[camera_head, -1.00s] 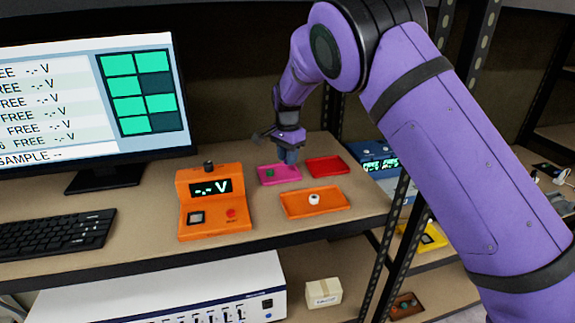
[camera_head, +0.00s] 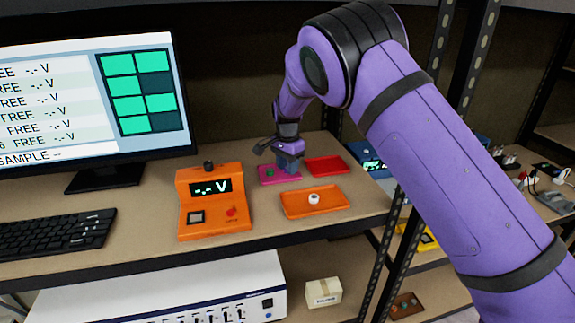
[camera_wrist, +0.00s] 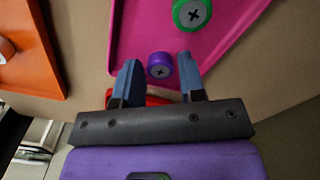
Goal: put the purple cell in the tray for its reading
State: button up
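The purple cell (camera_wrist: 160,65) is between the fingertips of my gripper (camera_wrist: 159,72) in the wrist view, with small gaps showing beside it. The fingers look open. The cell stands at or just inside the edge of the pink tray (camera_wrist: 128,30); I cannot tell if it rests on the tray floor. A green cell (camera_wrist: 191,13) is in that tray. In the head view my gripper (camera_head: 288,166) is low over the right part of the pink tray (camera_head: 267,180) and hides the purple cell.
An orange tray (camera_head: 292,211) with a white cell (camera_head: 314,199) lies in front, and an empty-looking red tray (camera_head: 326,165) lies to the right. The orange meter (camera_head: 207,222) reads "-.- V". A monitor (camera_head: 75,100) and keyboard (camera_head: 55,232) stand at left. A shelf post is close at right.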

jog(key=shift+r, duration=0.1)
notch_tip(320, 180, up, 8)
jog(key=shift+f, duration=0.15)
dwell(0.4)
